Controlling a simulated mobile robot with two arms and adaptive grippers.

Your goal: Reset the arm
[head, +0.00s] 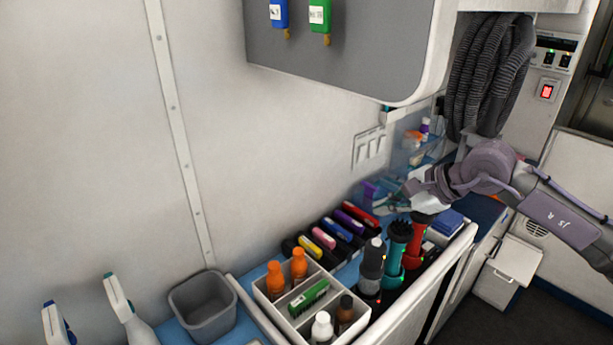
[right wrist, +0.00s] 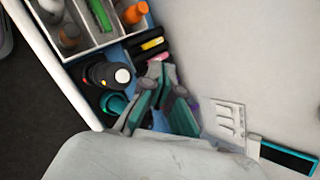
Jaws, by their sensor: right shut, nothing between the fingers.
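My right arm comes in from the right in the head view, and my right gripper (head: 408,190) hangs over the back of the counter. It is shut and holds nothing. In the right wrist view its fingers (right wrist: 157,72) come together above the counter, beside a black clipper (right wrist: 108,75) and a teal one (right wrist: 115,103). In the head view the black clipper (head: 373,258), the teal clipper (head: 397,245) and a red one (head: 417,235) stand upright in front of the gripper. My left gripper is in neither view.
A white divided caddy (head: 262,300) with bottles stands at the counter's front. A grey bin (head: 203,305) and spray bottles (head: 122,300) are to its left. Several coloured-label items (head: 325,238) lie along the wall. A cabinet (head: 350,50) overhangs the counter; a coiled hose (head: 490,75) hangs right.

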